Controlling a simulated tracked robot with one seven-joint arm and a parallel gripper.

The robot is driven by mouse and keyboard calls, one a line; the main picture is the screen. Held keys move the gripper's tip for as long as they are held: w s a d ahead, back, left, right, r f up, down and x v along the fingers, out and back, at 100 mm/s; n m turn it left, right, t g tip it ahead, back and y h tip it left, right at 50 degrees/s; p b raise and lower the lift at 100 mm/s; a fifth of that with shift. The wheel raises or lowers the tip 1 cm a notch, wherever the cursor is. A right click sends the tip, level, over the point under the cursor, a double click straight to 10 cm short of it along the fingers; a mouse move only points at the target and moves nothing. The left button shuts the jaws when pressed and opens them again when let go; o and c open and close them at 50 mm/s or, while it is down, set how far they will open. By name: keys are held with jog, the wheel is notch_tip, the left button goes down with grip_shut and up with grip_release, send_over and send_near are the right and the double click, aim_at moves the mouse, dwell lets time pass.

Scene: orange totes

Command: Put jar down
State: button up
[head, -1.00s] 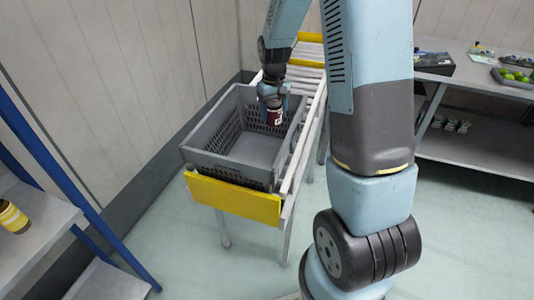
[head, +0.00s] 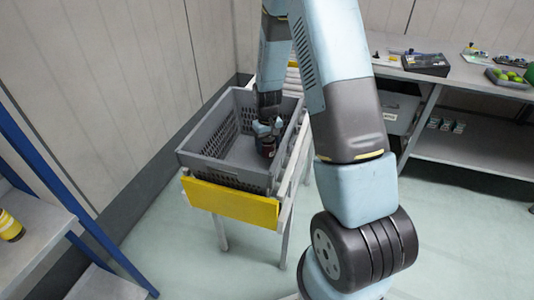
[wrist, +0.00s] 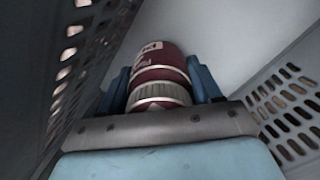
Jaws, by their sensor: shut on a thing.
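A dark red jar with a pale label and a metal lid (wrist: 160,74) is between the two blue fingers of my gripper (wrist: 162,85) in the wrist view. In the head view the jar (head: 266,146) is low inside the grey crate (head: 226,180), towards its right side. My gripper (head: 265,128) reaches down into the crate and is shut on the jar. The jar looks close to the crate floor, but I cannot tell whether it touches it.
The grey crate stands on a roller conveyor with a yellow end plate (head: 231,203). Its perforated walls rise close around my gripper. The crate floor left of the jar is clear. A blue-framed shelf (head: 88,226) stands at left, and a workbench (head: 470,82) at right.

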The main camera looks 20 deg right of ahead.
jog(key=shift+f, duration=1.95)
jog(key=o, duration=1.3)
jog(key=shift+o, duration=0.2)
jog(key=shift+r, duration=0.1)
jog(key=r, duration=1.2)
jog(key=shift+w+r, duration=0.2)
jog(key=shift+r, duration=0.05)
notch_tip(320, 180, up, 11)
jog(key=t, duration=0.1)
send_over(268, 152)
jog(key=s, duration=0.1)
jog(key=s+r+t, duration=0.2)
jog(key=s+r, duration=0.4)
jog(key=r, duration=0.2)
jog(key=s+r+m+t, duration=0.1)
jog(key=s+r, duration=0.4)
jog(key=s, duration=0.4)
jog(key=s+r+t, duration=0.1)
jog(key=s+r, duration=0.4)
jog(key=s, duration=0.4)
jog(key=shift+s+d+m+t, duration=0.2)
jog(key=shift+m+t, duration=0.2)
